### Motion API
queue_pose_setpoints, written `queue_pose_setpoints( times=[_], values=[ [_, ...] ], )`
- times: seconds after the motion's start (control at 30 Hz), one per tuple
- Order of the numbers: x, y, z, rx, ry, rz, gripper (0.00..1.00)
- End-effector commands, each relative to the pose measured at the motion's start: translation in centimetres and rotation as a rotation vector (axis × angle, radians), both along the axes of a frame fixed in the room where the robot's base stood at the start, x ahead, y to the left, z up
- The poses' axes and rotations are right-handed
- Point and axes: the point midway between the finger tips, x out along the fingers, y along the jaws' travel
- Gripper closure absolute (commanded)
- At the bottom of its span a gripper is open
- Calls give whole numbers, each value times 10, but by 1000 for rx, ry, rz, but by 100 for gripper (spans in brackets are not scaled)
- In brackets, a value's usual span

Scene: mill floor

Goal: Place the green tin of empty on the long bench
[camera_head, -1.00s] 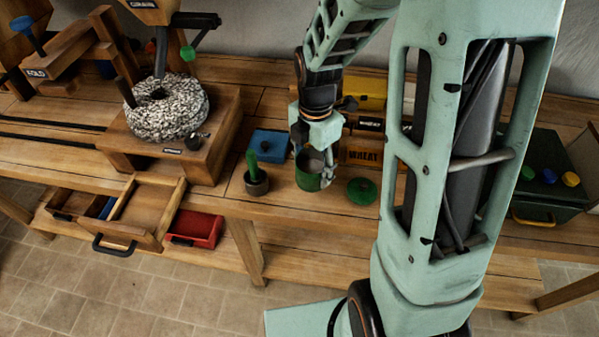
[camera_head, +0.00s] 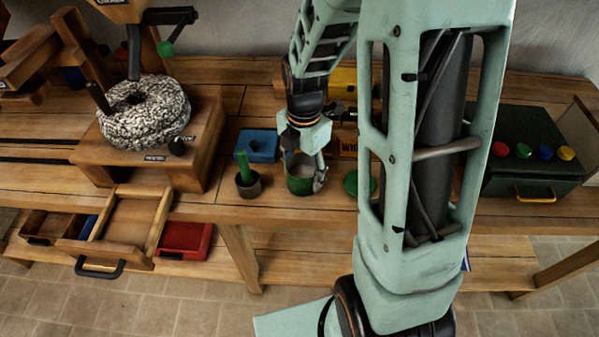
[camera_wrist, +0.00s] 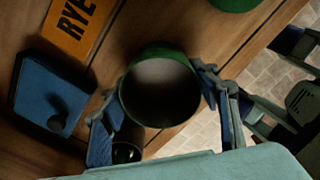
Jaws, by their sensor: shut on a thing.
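The green tin (camera_head: 298,185) is at the front of the long bench (camera_head: 285,209), upright. My gripper (camera_head: 305,165) comes down on it from above, shut with a finger on either side. The wrist view also shows the tin (camera_wrist: 132,108) between the fingers of my gripper (camera_wrist: 160,105). I look into its open top; the inside is shaded grey, and I cannot tell whether anything lies in it. Whether its base touches the bench is unclear. A green lid (camera_head: 352,183) lies just right of the tin, partly behind my arm.
A blue box (camera_head: 257,146) and a dark cup with a green handle (camera_head: 248,185) stand left of the tin. Further left is a millstone (camera_head: 150,115) on a wooden stand above an open drawer (camera_head: 125,220). A dark green chest (camera_head: 530,170) stands at right.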

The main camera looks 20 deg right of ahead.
Motion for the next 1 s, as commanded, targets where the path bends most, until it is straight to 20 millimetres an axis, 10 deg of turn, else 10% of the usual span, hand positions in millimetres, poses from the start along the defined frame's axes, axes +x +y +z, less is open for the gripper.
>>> queue_pose_setpoints(
  times=[0.27, 0.3, 0.43, 1.0],
  values=[
    [0, 0, -4, 0, 0, 0, 80],
    [0, 0, -3, 0, 0, 1, 41],
    [0, 0, -3, -1, 1, 1, 26],
    [2, 0, 34, -1, -6, 1, 26]
  ],
)
